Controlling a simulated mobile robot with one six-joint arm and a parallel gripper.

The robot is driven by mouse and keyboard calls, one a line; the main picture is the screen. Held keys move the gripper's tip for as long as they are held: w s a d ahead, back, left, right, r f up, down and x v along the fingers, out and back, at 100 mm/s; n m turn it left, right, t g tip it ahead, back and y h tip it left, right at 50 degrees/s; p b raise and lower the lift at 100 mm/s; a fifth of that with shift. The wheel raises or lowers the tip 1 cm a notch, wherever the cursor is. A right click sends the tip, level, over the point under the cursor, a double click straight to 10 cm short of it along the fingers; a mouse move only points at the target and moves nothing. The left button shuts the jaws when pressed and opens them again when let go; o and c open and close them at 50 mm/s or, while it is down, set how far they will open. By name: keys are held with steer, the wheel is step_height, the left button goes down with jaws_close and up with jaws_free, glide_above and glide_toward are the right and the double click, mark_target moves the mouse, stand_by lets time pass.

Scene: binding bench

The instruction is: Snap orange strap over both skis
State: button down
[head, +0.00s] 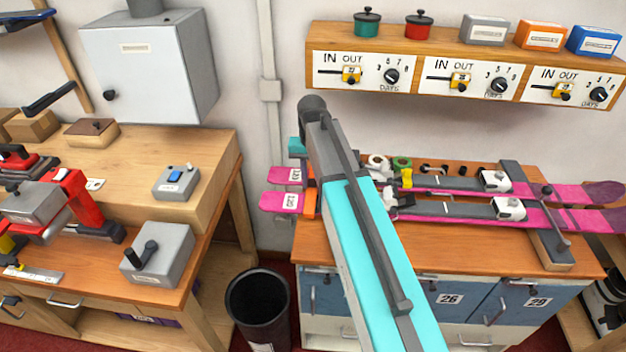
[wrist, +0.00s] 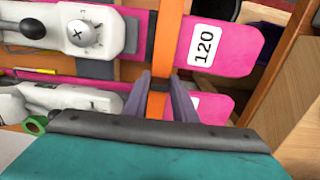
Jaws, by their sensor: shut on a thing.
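Two pink skis lie side by side across the right-hand bench: the far ski (head: 445,185) and the near ski (head: 590,219). Their tail ends with number labels stick out at the left. The orange strap (head: 310,203) shows at the tails, partly hidden by my arm. In the wrist view the strap (wrist: 168,38) runs as a band across one ski (wrist: 237,47) beside its "120" label and down between my fingers. My gripper (wrist: 170,105) is shut on the strap near the other ski (wrist: 216,105). The strap's end is hidden by my gripper.
White bindings (head: 495,181) sit on the skis, with a grey stand (head: 555,250) under their right part. Rolls of tape (head: 401,163) and small tools lie behind. A shelf (head: 440,45) hangs above. A black bin (head: 258,300) stands between the benches.

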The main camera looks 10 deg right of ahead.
mark_target(312, 179)
steer(key=shift+f, duration=0.15)
steer(key=c, duration=0.9)
jaws_free()
steer(key=shift+r+p, duration=3.3)
steer(key=shift+r, duration=1.75)
steer(key=shift+f, duration=0.1)
